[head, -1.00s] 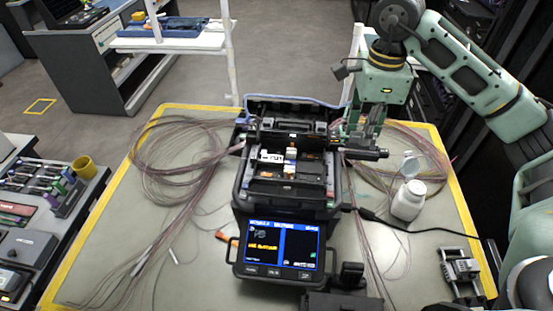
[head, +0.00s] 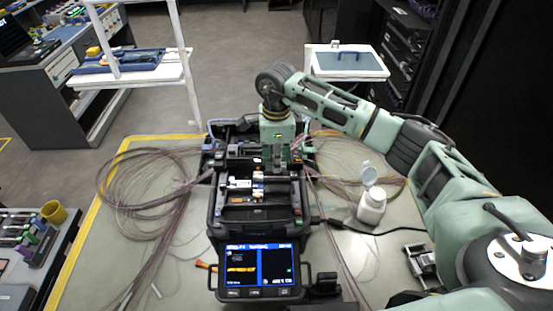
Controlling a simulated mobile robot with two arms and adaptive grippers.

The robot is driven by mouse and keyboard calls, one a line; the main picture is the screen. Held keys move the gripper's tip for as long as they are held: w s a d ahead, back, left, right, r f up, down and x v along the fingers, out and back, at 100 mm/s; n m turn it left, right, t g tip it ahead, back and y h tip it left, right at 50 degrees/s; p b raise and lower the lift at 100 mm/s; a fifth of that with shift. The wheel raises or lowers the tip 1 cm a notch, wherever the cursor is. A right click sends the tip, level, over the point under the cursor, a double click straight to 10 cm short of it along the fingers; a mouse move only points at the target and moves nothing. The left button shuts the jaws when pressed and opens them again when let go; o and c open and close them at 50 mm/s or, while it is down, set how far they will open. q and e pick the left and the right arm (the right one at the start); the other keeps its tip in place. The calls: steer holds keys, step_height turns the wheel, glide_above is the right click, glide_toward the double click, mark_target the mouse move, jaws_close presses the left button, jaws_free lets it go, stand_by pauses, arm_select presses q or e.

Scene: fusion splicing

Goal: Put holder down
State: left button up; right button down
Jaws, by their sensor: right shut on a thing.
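The black fusion splicer (head: 212,215) stands on the table with its lid open toward the back and its screen (head: 258,268) lit. My right gripper (head: 281,166) points down over the right rear of the splicer's open work bay. It is shut on the holder, which is mostly hidden by the fingers and the splicer parts around them. Whether the holder touches the splicer bed cannot be told. Small white and orange parts (head: 258,177) show in the middle of the bay, left of my gripper. My left gripper is not in view.
Coils of thin fibre lie left (head: 143,190) and right of the splicer. A white bottle with its cap open (head: 371,208) stands to the right, a small metal device (head: 419,264) at the front right. A black cable runs right from the splicer.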

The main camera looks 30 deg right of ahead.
steer(key=shift+f, duration=0.65)
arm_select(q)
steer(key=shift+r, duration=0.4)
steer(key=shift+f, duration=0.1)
arm_select(e)
steer(key=shift+f, duration=0.1)
steer(key=shift+f+b, duration=0.55)
steer(key=shift+b, duration=0.05)
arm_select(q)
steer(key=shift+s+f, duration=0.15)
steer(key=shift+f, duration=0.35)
arm_select(e)
steer(key=c, duration=1.7)
jaws_free()
